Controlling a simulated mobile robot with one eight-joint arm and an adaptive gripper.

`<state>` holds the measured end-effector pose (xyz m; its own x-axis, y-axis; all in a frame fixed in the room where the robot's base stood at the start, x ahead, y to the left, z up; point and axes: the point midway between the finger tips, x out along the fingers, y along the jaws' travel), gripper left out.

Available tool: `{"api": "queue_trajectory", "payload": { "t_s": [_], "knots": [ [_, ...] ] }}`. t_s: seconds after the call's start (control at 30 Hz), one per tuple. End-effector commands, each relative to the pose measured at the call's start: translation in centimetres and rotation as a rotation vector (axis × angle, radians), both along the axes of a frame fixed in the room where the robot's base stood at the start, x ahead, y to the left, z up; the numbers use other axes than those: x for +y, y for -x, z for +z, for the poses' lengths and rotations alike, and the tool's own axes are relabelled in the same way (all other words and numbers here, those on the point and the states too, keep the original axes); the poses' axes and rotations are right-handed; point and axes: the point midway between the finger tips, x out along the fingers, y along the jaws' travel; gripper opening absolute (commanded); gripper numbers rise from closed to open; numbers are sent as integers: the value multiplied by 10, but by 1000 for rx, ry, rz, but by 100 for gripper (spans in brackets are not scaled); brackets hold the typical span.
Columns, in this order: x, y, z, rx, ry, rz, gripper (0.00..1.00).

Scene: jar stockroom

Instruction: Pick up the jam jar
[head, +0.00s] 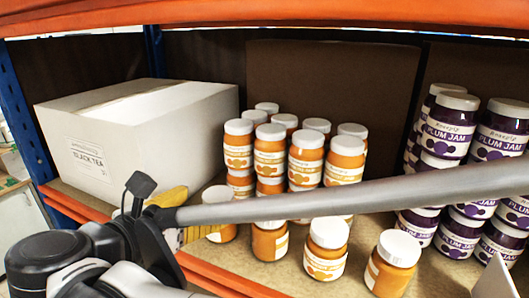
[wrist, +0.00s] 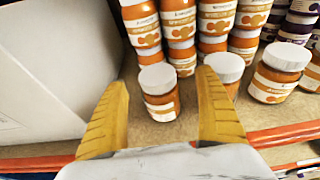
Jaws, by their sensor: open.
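Orange jars with white lids and orange-and-white labels stand on the shelf, and one front jar (wrist: 161,98) is between and just beyond my gripper's fingers in the wrist view. In the head view it seems to be the leftmost front jar (head: 219,229), partly hidden by my arm. My gripper (wrist: 163,82) is open and empty, its yellow fingers pointing at that jar. A second front jar (wrist: 228,68) stands close by the right finger, which partly covers it. Purple jars labelled plum jam (head: 446,138) are stacked at the right in the head view.
Stacked orange jars (head: 306,158) stand behind the front row. A large white box (head: 140,130) labelled black tea stands at the left. An orange shelf beam (wrist: 275,136) runs along the front edge, and another (head: 270,12) crosses above. Bare shelf shows between box and jars.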

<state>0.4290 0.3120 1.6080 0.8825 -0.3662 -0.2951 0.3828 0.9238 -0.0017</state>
Motion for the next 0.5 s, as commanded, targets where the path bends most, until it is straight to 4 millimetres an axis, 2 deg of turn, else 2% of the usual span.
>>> {"api": "queue_trajectory", "payload": {
  "t_s": [0.3, 0.5],
  "knots": [
    [-11, -41, -15, 0, -2, -3, 81],
    [-13, -47, -19, 1, -1, 1, 81]
  ]
}}
